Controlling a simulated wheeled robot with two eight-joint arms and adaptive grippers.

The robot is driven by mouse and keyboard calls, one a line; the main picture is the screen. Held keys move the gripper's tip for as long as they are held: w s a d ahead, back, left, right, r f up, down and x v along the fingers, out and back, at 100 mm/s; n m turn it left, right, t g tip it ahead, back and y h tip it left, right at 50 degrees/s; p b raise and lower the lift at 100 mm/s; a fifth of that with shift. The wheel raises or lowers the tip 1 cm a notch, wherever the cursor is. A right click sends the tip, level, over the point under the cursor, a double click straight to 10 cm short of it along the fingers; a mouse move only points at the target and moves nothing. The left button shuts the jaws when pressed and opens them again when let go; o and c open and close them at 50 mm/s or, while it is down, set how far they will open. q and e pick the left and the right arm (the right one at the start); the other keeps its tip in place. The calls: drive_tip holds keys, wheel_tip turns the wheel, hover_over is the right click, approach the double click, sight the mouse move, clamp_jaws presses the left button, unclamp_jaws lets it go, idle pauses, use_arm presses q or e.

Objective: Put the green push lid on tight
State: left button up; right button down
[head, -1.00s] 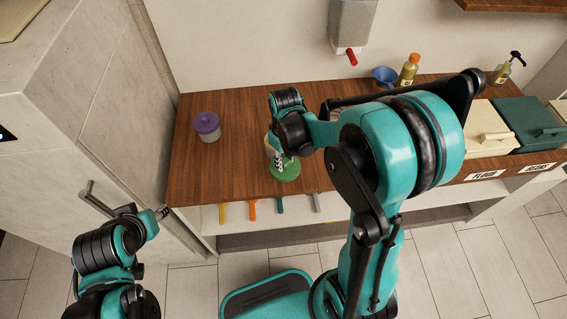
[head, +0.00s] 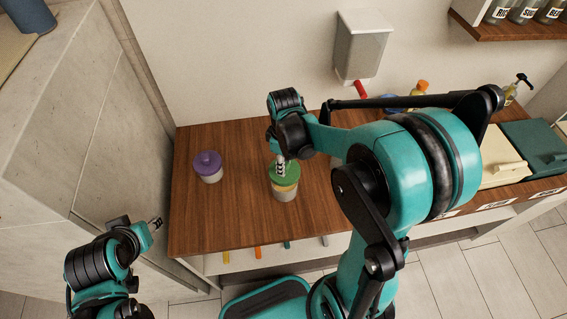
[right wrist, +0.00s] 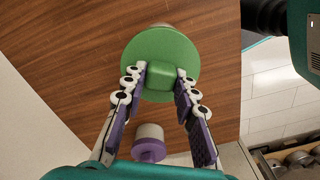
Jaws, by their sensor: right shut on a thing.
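The green push lid (head: 285,171) is held level at the jar's mouth in the head view. My right gripper (head: 281,161) is shut on its raised knob; in the right wrist view the fingers flank the green knob (right wrist: 158,82). The pale jar (head: 286,194), with a yellow band near its top, stands upright below the lid. A small bit of something pale (right wrist: 161,26) shows past the lid's far edge in the wrist view. I cannot tell whether lid and jar touch. My left gripper (head: 157,222) is beside the counter's left end, its opening unclear.
A jar with a purple lid (head: 208,166) stands to the left on the wooden counter (head: 230,220). A wall dispenser (head: 362,45) hangs behind. Lidded bins (head: 535,142) and bottles stand at the right. The counter's left front is clear.

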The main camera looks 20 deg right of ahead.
drive_tip(key=shift+s, duration=0.1)
drive_tip(key=shift+f+b, duration=1.95)
drive_tip(key=shift+f, duration=0.35)
drive_tip(key=shift+f+b, duration=0.7)
drive_tip(key=c, duration=1.1)
unclamp_jaws()
drive_tip(key=shift+r, duration=0.15)
